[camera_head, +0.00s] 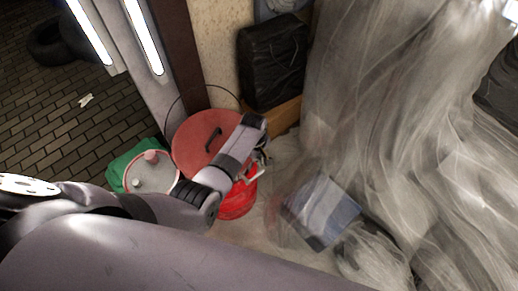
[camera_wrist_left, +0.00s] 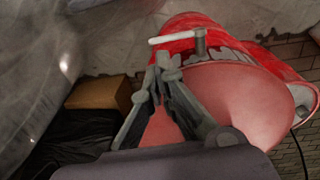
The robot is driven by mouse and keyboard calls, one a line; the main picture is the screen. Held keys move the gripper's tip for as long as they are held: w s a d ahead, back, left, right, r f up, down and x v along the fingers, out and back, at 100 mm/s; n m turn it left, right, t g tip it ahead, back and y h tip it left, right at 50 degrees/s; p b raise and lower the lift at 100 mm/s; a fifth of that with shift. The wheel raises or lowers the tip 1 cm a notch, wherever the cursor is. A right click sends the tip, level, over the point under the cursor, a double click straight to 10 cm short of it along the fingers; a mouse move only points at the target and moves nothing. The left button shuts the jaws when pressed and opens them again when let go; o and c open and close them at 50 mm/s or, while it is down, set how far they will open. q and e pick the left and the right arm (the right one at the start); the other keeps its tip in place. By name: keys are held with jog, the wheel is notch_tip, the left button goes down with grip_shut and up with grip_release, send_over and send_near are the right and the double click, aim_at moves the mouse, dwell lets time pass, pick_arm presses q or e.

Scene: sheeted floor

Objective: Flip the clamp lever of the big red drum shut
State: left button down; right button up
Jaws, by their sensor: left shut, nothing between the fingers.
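The big red drum (camera_head: 190,142) stands by the wall, with a black handle on its lid; my left forearm covers part of it. In the left wrist view the drum's red side (camera_wrist_left: 270,57) and paler lid (camera_wrist_left: 245,95) show. The clamp lever (camera_wrist_left: 175,37) is a pale bar joined to a grey post at the rim. In the head view a pale bar (camera_head: 252,174) shows at the drum's right side. My left gripper (camera_head: 264,157) is shut and empty beside the rim. Its fingertips (camera_wrist_left: 164,62) are close to the lever; contact cannot be told.
A green container with a pale round lid (camera_head: 150,174) stands left of the drum. A black wrapped bundle (camera_head: 272,62) sits on a brown box (camera_head: 284,114) behind. A blue-grey box under sheeting (camera_head: 322,212) lies to the right. Draped plastic (camera_head: 400,110) fills the right side.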

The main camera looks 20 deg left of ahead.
pick_arm(q)
jog(key=shift+r, duration=2)
pick_arm(e)
jog(key=shift+a+r, duration=0.25)
jog(key=shift+a, duration=0.65)
jog(key=shift+d, duration=0.35)
pick_arm(q)
jog(key=s+a+f+m, duration=0.3)
jog(key=s+f+m, duration=0.3)
jog(key=s+f, duration=1.15)
jog(key=s+a+f+m, duration=0.1)
jog(key=s+f+m, duration=0.1)
jog(key=s, duration=0.6)
jog(key=s+a+f+m+b, duration=0.1)
jog(key=s+a+f+m, duration=0.1)
jog(key=s, duration=0.7)
jog(key=s+a+f+m, duration=0.1)
jog(key=s+f+m, duration=0.3)
jog(key=s, duration=0.5)
notch_tip(320, 180, down, 2)
jog(key=shift+s+a+f, duration=0.1)
jog(key=shift+s+a, duration=0.05)
pick_arm(e)
jog(key=shift+f, duration=0.8)
